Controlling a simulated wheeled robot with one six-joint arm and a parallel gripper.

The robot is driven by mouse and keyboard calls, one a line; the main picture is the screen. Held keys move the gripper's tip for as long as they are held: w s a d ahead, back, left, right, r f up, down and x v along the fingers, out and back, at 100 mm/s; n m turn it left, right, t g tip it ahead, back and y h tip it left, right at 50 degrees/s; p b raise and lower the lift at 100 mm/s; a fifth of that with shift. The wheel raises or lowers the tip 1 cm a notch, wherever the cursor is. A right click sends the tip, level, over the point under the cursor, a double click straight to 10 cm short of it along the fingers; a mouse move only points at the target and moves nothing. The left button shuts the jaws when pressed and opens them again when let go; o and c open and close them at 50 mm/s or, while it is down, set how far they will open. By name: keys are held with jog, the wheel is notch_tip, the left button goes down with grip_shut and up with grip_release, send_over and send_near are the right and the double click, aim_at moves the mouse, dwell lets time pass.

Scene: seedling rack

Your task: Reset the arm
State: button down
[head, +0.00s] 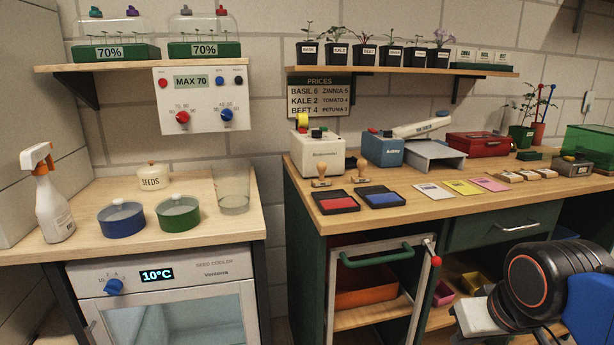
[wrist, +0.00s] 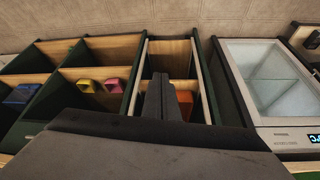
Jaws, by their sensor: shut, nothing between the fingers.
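My gripper (wrist: 160,82) shows in the wrist view, its two dark fingers together and nothing between them. It points toward the open cabinet under the counter, in front of the compartment with the orange bin (wrist: 185,103). I cannot tell how far the fingertips are from the cabinet. In the head view, part of my arm shows at the lower right, and I cannot make out the gripper there.
The wooden counter (head: 400,218) holds stamps, ink pads, cards and boxes. Below, the cabinet has a green handle (head: 378,256) and small coloured bins. The seed cooler (head: 175,300) stands left; it shows at right in the wrist view (wrist: 272,75). Plant shelves hang above.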

jog(key=shift+s+d+f, duration=0.25)
jog(key=shift+s+f, duration=0.3)
jog(key=shift+f, duration=0.05)
jog(key=shift+s+d+f, duration=0.2)
jog(key=shift+s+f, duration=0.3)
jog(key=shift+f, duration=0.05)
